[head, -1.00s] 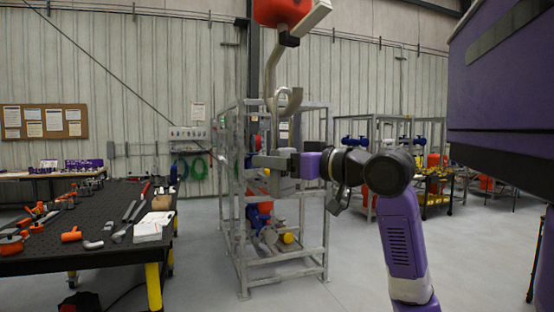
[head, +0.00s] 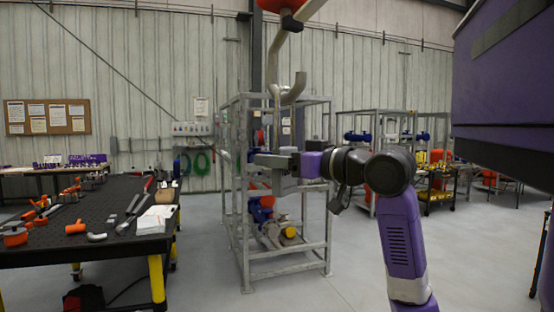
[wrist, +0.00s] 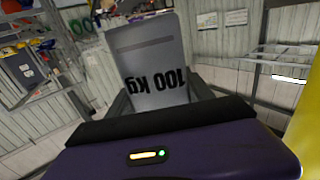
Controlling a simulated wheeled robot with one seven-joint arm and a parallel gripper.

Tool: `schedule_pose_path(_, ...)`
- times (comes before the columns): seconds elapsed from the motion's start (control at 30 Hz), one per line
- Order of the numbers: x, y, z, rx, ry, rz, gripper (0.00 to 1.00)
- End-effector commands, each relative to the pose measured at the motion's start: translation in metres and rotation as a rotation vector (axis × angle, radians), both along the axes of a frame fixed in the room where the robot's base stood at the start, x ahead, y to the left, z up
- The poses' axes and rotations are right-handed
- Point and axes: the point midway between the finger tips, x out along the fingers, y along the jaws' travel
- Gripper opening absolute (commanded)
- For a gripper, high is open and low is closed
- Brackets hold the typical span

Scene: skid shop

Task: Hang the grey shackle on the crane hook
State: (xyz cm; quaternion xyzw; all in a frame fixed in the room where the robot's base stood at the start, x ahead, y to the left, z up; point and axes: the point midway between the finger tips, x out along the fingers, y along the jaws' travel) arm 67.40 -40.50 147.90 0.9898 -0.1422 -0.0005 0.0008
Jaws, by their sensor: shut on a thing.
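The crane hook (head: 290,98) is pale grey and hangs in the upper middle of the head view, its tip pointing up on the right. My gripper (head: 273,161) is below it, shut on a grey block-like piece marked "100 kg", which I take to be the grey shackle's body (head: 284,184). That marked face (wrist: 152,65) fills the middle of the wrist view, its lettering upside down. Thin upright grey lines rise from the held piece toward the hook. I cannot tell whether they pass around the hook or beside it.
A grey metal frame (head: 287,272) with pipes and a pump stands behind my gripper. A black worktable (head: 110,237) with tools and orange parts is at the left. A large purple body (head: 510,90) fills the upper right. Floor is clear at the front middle.

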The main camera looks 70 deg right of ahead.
Motion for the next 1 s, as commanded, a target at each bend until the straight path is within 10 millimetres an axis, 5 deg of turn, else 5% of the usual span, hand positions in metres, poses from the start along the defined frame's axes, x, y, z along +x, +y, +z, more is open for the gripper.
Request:
schedule_pose_path(0.3, 0.000, 0.000, 0.001, -0.002, -0.002, 0.000, 0.33)
schedule_pose_path(0.33, 0.000, 0.000, 0.001, -0.002, -0.002, 0.000, 0.64)
schedule_pose_path(0.47, 0.000, 0.000, 0.001, -0.002, -0.002, 0.000, 0.85)
schedule_pose_path(0.77, -0.001, 0.000, -0.001, 0.000, 0.001, 0.000, 0.85)
schedule_pose_path(1.0, -0.028, 0.008, -0.002, -0.003, 0.000, -0.002, 0.85)
